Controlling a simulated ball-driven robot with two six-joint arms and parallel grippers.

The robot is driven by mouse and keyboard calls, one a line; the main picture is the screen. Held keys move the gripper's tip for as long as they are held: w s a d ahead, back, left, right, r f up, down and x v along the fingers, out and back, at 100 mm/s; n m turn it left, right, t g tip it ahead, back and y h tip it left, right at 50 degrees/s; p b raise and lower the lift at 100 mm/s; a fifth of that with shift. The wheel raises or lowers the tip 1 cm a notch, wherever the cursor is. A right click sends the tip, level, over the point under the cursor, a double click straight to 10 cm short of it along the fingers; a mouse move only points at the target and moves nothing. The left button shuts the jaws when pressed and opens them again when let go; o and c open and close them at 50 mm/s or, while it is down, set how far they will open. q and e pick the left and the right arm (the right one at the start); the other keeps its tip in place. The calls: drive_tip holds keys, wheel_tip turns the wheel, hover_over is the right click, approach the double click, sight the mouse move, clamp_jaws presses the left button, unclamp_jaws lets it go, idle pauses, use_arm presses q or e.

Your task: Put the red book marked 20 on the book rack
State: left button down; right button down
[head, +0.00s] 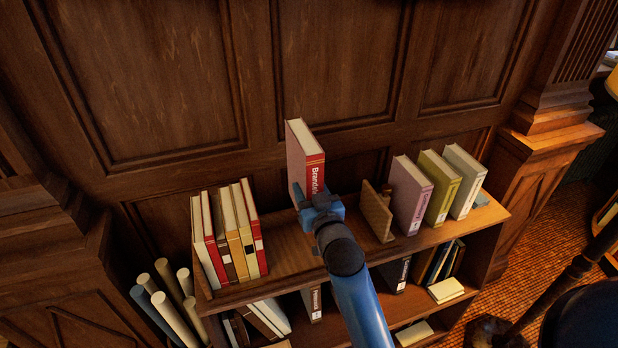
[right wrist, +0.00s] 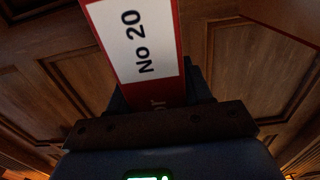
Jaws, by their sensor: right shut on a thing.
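The red book marked 20 (head: 308,158) is upright in the head view, with a red and mauve cover, pale page edges and its spine towards me. In the right wrist view, its white label (right wrist: 140,45) reads "No 20". My right gripper (head: 319,205) is shut on the lower part of its spine. The book is over the gap on the top of the wooden book rack (head: 290,244). The gripper hides its lower end, so I cannot tell whether it touches the rack. My left gripper is not in view.
Several red, cream and yellow books (head: 228,235) lean left of the gap. A wooden divider (head: 376,211) stands right of it, then a mauve book (head: 409,193), an olive book (head: 441,188) and a grey-green book (head: 465,183). Rolled papers (head: 174,310) stand at the rack's left.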

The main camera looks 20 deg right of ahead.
wheel_tip(320, 180, down, 8)
drive_tip(key=shift+f+p, duration=0.25)
drive_tip(key=shift+p, duration=0.15)
drive_tip(key=shift+f, duration=0.75)
wheel_tip(320, 180, down, 3)
drive_tip(key=shift+f+b, duration=0.1)
drive_tip(key=shift+b, duration=0.4)
drive_tip(key=c, duration=0.8)
unclamp_jaws()
drive_tip(key=shift+f, duration=0.25)
drive_tip(key=shift+c, duration=0.2)
drive_tip(key=o, duration=0.4)
drive_tip(key=shift+s, duration=0.1)
drive_tip(key=shift+c, duration=0.2)
drive_tip(key=shift+s, duration=0.1)
